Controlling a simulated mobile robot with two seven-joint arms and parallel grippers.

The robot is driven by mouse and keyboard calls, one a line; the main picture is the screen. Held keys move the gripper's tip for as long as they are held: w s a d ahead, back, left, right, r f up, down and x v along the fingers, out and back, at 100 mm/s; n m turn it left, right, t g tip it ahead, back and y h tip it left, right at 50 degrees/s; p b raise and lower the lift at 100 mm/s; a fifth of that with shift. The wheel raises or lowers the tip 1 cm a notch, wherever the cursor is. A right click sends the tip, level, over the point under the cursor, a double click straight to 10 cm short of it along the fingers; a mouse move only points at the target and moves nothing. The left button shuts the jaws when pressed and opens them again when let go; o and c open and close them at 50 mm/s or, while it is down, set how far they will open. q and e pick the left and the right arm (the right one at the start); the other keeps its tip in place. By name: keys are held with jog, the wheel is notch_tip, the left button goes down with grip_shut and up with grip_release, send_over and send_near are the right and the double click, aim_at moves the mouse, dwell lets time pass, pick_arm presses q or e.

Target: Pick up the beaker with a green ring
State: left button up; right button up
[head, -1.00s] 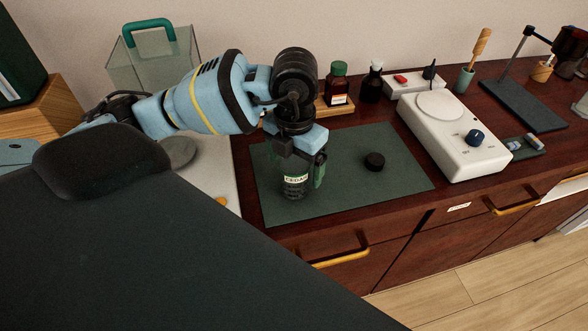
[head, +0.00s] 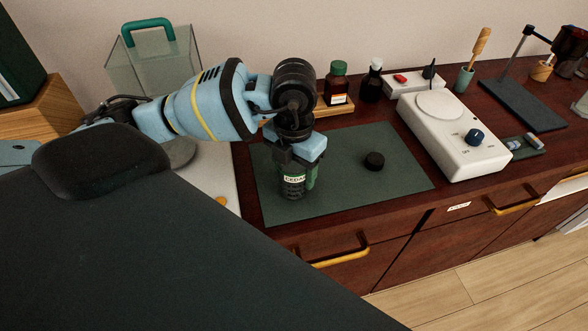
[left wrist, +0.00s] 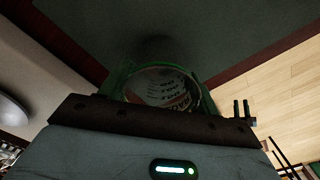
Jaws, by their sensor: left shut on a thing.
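The beaker (head: 293,188) is a small glass vessel with a white label that reads roughly "CEDAR". It is upright on the dark green mat (head: 350,192). My left gripper (head: 297,172) points down over it and is shut on it, with fingers on both sides. In the left wrist view the beaker's round rim (left wrist: 160,75) shows between the greenish fingers, with print seen through the glass. The gripper covers its top in the head view. I cannot make out the green ring clearly there. My right gripper is not in view.
A white hotplate (head: 455,140) stands further right. Two dark bottles, one green-capped (head: 337,84), stand behind. A glass tank (head: 153,62) with a teal handle is at the back left. The mat's right part is mostly clear.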

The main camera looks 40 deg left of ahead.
pick_arm(q)
jog(key=shift+r, duration=0.1)
jog(key=shift+r, duration=0.8)
jog(key=shift+s+d+r, duration=0.1)
jog(key=shift+d+r, duration=0.05)
jog(key=shift+r, duration=0.35)
jog(key=shift+s+d+r, duration=0.1)
jog(key=shift+d+r, duration=0.05)
jog(key=shift+r, duration=0.35)
jog(key=s+d+r, duration=0.1)
jog(key=s+d, duration=0.8)
jog(key=d, duration=0.3)
jog(key=shift+d+r, duration=0.15)
jog(key=shift+d, duration=0.1)
